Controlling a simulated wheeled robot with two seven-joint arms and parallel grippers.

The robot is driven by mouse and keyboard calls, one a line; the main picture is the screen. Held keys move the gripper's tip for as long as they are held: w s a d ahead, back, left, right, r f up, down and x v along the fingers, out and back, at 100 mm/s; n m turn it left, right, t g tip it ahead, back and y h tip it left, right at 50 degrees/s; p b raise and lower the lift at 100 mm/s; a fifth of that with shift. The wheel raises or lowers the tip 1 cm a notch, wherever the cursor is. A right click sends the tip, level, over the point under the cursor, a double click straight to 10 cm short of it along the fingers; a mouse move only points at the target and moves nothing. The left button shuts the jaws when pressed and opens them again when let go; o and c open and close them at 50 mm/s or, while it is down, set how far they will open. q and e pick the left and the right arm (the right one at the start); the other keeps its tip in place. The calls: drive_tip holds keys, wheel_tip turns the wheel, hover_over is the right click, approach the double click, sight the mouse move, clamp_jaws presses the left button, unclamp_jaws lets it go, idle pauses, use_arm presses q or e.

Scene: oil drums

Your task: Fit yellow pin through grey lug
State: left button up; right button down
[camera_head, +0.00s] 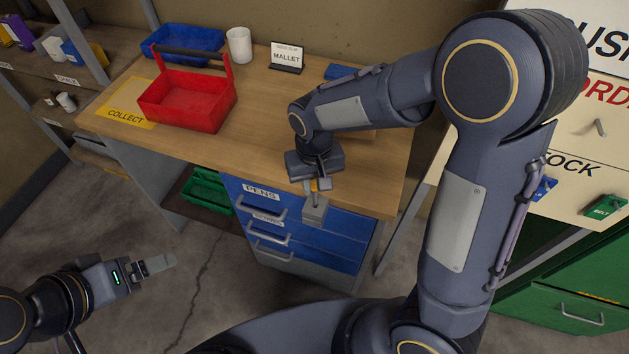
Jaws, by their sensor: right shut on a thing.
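My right gripper (319,186) points down in front of the workbench's front edge, above the blue drawers. It is shut on a small grey-headed tool (315,209), whose grey block hangs below the fingers. A bit of yellow-orange shows between the fingers; I cannot tell whether it is part of the tool. My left gripper (158,265) is low at the left over the floor, pointing right, with nothing visible in it; its finger gap is unclear. I cannot make out a yellow pin or a grey lug for certain.
The wooden workbench (262,125) holds a red tote (190,105) near a yellow COLLECT mat (122,112), a blue bin (185,42), a white cup (239,45) and a MALLET sign (287,58). Blue drawers (300,238) are below. A cream-and-green cabinet (575,235) stands right.

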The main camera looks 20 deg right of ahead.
sight(315, 203)
drive_tip(key=shift+f+b, duration=2.2)
drive_tip(key=shift+f, duration=0.65)
drive_tip(key=shift+s+f, duration=0.15)
drive_tip(key=shift+f, duration=0.05)
